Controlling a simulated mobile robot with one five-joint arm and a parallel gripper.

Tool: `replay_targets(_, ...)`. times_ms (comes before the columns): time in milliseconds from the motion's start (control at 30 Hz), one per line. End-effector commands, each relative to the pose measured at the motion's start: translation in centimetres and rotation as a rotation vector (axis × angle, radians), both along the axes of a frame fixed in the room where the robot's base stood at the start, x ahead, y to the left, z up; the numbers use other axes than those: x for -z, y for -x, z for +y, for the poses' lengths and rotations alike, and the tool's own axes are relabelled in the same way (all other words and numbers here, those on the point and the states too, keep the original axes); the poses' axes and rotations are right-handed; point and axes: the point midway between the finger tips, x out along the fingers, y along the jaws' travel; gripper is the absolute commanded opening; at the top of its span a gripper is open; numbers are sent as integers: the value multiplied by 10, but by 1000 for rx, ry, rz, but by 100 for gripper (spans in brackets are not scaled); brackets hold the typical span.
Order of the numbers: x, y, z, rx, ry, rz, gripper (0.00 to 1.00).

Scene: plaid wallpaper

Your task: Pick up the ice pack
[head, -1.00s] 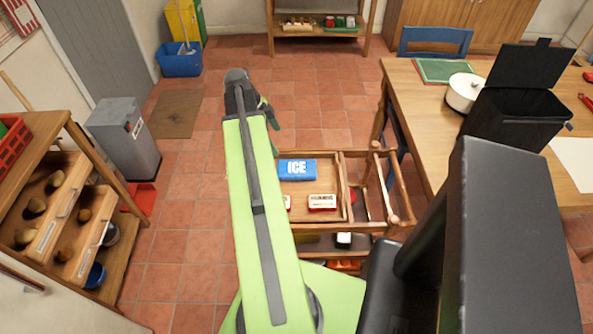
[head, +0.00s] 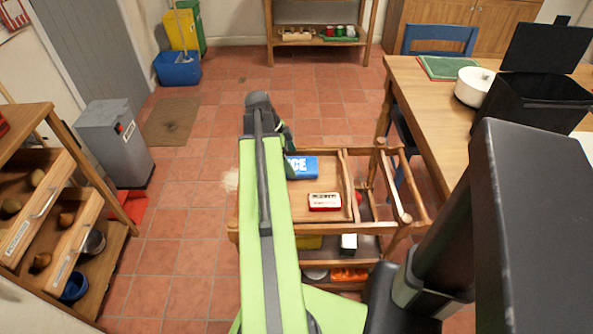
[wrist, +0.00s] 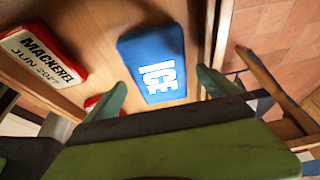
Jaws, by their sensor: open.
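The blue ice pack (head: 303,167) with white "ICE" lettering lies flat on the top tray of a wooden trolley (head: 346,190). In the head view my arm hides its left part. In the wrist view the ice pack (wrist: 156,62) lies ahead of my gripper (wrist: 160,90), roughly between its two green fingertips. The gripper is open and empty. In the head view the gripper is mostly hidden behind my arm, with only a piece showing at the left end of the ice pack.
A red and white mackerel tin (head: 324,202) lies on the same tray; it also shows in the wrist view (wrist: 42,55). A second red item (wrist: 105,101) is near the left finger. A dining table (head: 430,110) stands right. Wooden shelves (head: 105,250) stand left.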

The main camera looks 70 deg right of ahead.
Motion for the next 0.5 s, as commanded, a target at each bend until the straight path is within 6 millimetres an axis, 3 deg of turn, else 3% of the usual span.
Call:
replay_targets(33,18,4,-1,2,0,0,100)
replay_targets(100,27,8,-3,2,0,0,100)
replay_targets(367,25,10,-4,0,0,0,100)
replay_targets(500,25,10,-4,0,0,0,82)
